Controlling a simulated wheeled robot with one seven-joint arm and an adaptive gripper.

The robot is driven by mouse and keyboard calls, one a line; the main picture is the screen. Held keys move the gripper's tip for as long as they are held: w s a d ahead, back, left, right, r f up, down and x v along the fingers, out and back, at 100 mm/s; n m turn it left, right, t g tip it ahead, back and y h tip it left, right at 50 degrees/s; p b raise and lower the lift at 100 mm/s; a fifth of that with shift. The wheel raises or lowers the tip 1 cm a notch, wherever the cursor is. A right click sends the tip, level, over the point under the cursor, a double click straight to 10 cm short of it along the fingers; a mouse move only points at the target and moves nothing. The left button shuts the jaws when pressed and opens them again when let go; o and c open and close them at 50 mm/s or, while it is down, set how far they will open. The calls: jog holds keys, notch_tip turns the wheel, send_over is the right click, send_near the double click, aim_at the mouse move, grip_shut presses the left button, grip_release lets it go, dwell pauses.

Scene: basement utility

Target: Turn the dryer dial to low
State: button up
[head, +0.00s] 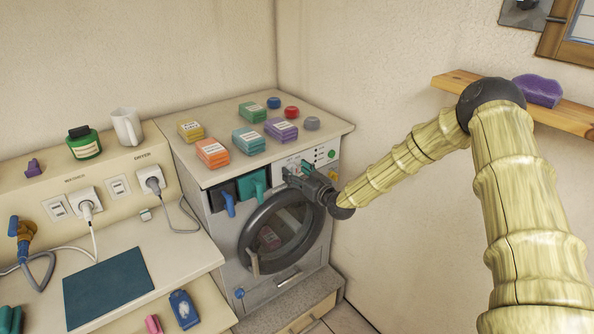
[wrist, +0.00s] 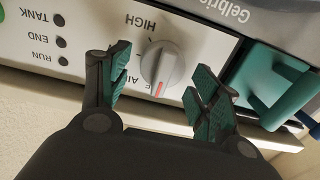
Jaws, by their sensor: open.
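The dial (wrist: 163,62) is a grey-white knob with a red mark. No "LOW" label is readable. My gripper (head: 292,172) is at the panel, open, with one dark-green-padded finger on each side of the dial. In the head view my gripper hides the dial.
Indicator lights marked TANK, END and RUN (wrist: 61,42) are beside one finger. A teal handle (wrist: 272,85) sticks out near the other. Coloured boxes (head: 212,152) stand on the dryer top. A wooden shelf (head: 560,119) with a purple object is behind my arm.

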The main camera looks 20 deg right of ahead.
jog(key=shift+w, duration=0.1)
jog(key=shift+c, duration=0.2)
jog(key=c, duration=0.9)
jog(key=shift+f+b, duration=0.1)
jog(key=shift+b, duration=0.4)
jog(key=m+b, duration=0.1)
jog(key=b, duration=0.1)
jog(key=m+b, duration=0.2)
jog(key=shift+d+f, duration=0.1)
jog(key=shift+f, duration=0.15)
jog(key=m+b, duration=0.9)
jog(key=b, duration=0.2)
jog(key=m+b, duration=0.5)
jog(key=b, duration=0.1)
jog(key=shift+w+d+m, duration=0.15)
jog(key=shift+d+m, duration=0.15)
